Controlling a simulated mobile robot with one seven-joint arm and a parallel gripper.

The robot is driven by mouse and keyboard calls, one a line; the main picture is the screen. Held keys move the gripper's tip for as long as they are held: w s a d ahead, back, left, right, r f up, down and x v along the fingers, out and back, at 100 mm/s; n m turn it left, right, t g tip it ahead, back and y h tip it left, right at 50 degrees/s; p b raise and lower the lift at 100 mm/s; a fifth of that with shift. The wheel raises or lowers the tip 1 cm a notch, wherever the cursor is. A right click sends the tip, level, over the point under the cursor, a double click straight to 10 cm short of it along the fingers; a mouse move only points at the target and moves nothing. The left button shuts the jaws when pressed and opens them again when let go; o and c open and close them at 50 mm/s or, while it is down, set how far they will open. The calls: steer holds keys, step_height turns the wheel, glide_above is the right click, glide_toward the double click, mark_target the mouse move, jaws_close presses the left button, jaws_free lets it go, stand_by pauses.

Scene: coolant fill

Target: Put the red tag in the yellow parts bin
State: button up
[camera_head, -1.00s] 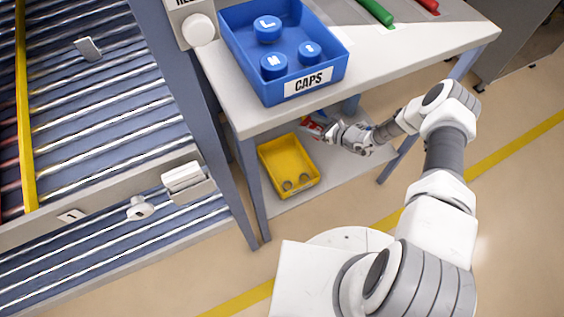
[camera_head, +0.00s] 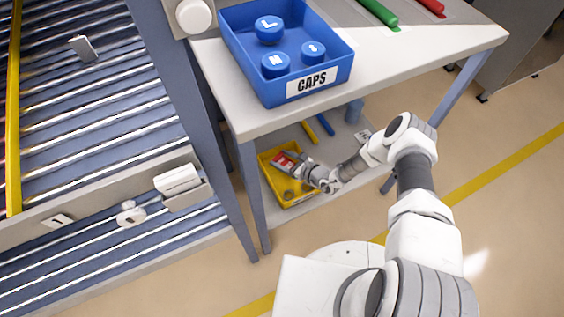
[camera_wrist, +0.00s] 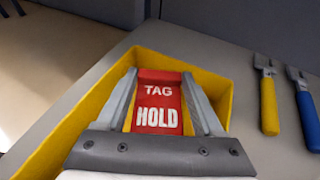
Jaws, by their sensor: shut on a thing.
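The red tag (camera_wrist: 159,100), marked "TAG HOLD", is between the two fingers of my gripper (camera_wrist: 160,95) in the wrist view. My gripper (camera_head: 285,162) is shut on it, and the tag (camera_head: 284,159) also shows as a small red patch in the head view. The yellow parts bin (camera_head: 299,202) stands on the lower shelf under the bench. My gripper and the tag are over the bin, whose yellow walls (camera_wrist: 72,122) surround them in the wrist view. I cannot tell how high above the bin floor the tag is.
A yellow-handled tool (camera_wrist: 269,102) and a blue-handled tool (camera_wrist: 307,112) lie on the shelf right of the bin. The bench top (camera_head: 415,58) overhangs the shelf and bears a blue caps bin (camera_head: 262,82). A bench leg (camera_head: 255,200) stands left of the yellow bin.

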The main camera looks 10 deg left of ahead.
steer(key=shift+f, duration=0.55)
steer(key=shift+f+b, duration=0.5)
steer(key=shift+f, duration=0.05)
steer(key=o, duration=1.3)
steer(key=shift+r, duration=0.1)
